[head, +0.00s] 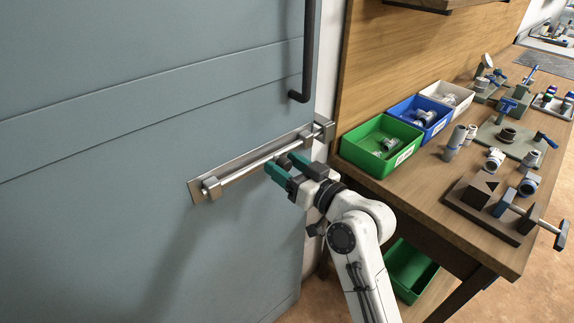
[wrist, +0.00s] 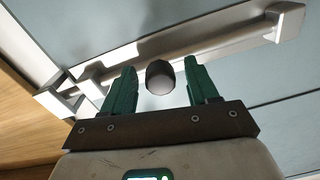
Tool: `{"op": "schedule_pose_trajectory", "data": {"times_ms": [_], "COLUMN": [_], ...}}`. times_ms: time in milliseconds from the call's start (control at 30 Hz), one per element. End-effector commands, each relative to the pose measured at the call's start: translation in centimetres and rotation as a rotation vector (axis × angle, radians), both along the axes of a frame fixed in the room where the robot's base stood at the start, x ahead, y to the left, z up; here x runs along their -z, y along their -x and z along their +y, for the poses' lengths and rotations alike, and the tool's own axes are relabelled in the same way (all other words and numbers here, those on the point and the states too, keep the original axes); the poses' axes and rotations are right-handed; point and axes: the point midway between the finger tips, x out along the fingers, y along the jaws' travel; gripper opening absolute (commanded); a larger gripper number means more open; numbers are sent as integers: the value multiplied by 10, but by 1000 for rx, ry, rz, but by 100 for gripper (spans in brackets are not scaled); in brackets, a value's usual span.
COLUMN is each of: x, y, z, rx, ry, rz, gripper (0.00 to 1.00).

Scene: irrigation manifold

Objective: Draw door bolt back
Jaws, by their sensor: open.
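The metal door bolt (head: 250,168) lies along a plate on the blue-grey door (head: 120,130). Its bar slopes up to the right, and its right end meets the keeper (head: 325,131) at the door's edge. My gripper (head: 284,168) is at the bar's middle-right part with its green fingers open. In the wrist view, the bolt's dark, round-ended knob (wrist: 160,78) stands between the two fingers, with a visible gap on each side. The bar (wrist: 200,46) runs behind the knob. The keeper (wrist: 62,97) is at the left there.
A black vertical door handle (head: 307,60) hangs above the bolt. To the right, a wooden bench (head: 420,200) carries green (head: 375,165), blue (head: 425,130) and white bins with several fittings. A wooden panel stands behind it. The door face left of the bolt is clear.

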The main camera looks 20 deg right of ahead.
Motion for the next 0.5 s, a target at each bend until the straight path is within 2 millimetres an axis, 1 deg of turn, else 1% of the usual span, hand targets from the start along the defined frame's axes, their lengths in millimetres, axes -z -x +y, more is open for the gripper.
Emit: {"op": "schedule_pose_trajectory", "data": {"times_ms": [67,500], "x": [0,0], "y": [0,0], "z": [0,0], "rx": [0,0], "ry": [0,0], "rz": [0,0], "gripper": [59,17]}}
